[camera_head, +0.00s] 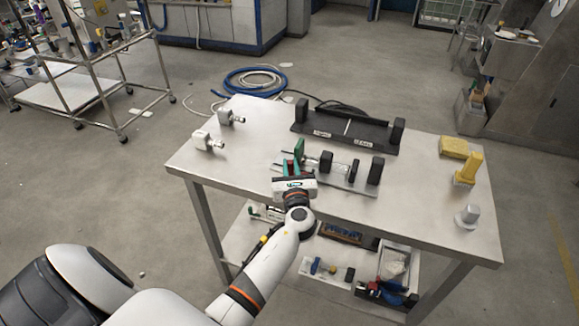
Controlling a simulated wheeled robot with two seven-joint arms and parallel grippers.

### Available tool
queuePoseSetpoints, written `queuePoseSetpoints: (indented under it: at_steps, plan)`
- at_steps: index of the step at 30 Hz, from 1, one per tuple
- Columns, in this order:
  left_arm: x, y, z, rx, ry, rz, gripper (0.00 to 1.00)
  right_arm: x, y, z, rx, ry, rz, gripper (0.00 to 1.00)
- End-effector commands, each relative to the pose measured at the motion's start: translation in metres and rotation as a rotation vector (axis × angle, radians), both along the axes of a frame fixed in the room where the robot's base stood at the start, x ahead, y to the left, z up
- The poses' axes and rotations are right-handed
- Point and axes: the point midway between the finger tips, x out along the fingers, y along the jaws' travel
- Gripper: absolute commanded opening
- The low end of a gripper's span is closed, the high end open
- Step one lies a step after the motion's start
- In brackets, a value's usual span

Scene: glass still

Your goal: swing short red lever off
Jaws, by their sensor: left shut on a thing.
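The glass still apparatus (358,169) stands on a metal plate near the front middle of the steel table, with several black blocks along it. My left gripper (291,169) reaches in from the lower left to the left end of this apparatus. Its fingers are shut on a small red part, which looks like the short red lever (291,165). Most of the lever is hidden by the fingers. A green upright piece (300,147) stands just behind it. My right gripper is not in view.
The steel table (410,207) also bears a long black stand (345,131) behind, two white valve-like fittings (208,141) at left, yellow blocks (467,168) and a grey knob-like piece (467,216) at right. The table's front right is clear. A lower shelf holds parts.

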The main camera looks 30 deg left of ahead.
Motion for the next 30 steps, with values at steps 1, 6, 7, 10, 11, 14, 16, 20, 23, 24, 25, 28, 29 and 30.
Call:
queuePoseSetpoints:
  at_steps: [1, 6, 7, 10, 11, 14, 16, 20, 23, 24, 25, 28, 29, 30]
  plan:
    - [0.0, -0.004, -0.002, -0.004, -0.003, 0.044, 0.0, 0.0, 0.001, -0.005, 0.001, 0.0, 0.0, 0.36]
    - [-0.003, -0.012, -0.003, -0.004, -0.002, 0.206, 0.0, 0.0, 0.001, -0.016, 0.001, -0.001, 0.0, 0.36]
    - [-0.003, -0.013, -0.003, -0.004, -0.002, 0.234, 0.0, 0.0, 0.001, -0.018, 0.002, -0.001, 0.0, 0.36]
    - [-0.004, -0.018, -0.003, -0.004, -0.003, 0.329, 0.0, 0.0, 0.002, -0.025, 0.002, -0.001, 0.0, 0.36]
    - [-0.004, -0.019, -0.003, -0.002, -0.002, 0.357, 0.0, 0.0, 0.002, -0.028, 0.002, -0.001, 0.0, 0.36]
    - [-0.005, -0.024, -0.003, -0.002, -0.002, 0.453, 0.0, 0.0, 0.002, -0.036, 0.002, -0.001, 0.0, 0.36]
    - [-0.005, -0.027, -0.004, -0.002, -0.002, 0.518, 0.0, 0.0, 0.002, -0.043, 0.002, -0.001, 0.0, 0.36]
    - [-0.004, -0.033, -0.003, -0.001, -0.003, 0.642, 0.0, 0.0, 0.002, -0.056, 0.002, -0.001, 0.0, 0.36]
    - [-0.004, -0.037, -0.004, -0.002, -0.003, 0.733, 0.0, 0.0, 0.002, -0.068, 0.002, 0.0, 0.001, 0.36]
    - [-0.003, -0.039, -0.004, -0.001, -0.003, 0.768, 0.0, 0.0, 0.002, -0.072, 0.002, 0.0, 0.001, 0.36]
    - [-0.003, -0.04, -0.004, -0.001, -0.003, 0.794, 0.0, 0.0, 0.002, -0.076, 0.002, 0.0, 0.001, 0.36]
    - [-0.002, -0.043, -0.004, -0.001, -0.003, 0.873, 0.0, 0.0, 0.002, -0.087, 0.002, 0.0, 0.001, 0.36]
    - [-0.002, -0.044, -0.004, -0.001, -0.003, 0.894, 0.0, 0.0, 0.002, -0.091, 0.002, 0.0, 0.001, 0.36]
    - [-0.002, -0.045, -0.004, 0.0, -0.003, 0.921, 0.0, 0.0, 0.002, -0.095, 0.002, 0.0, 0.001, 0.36]
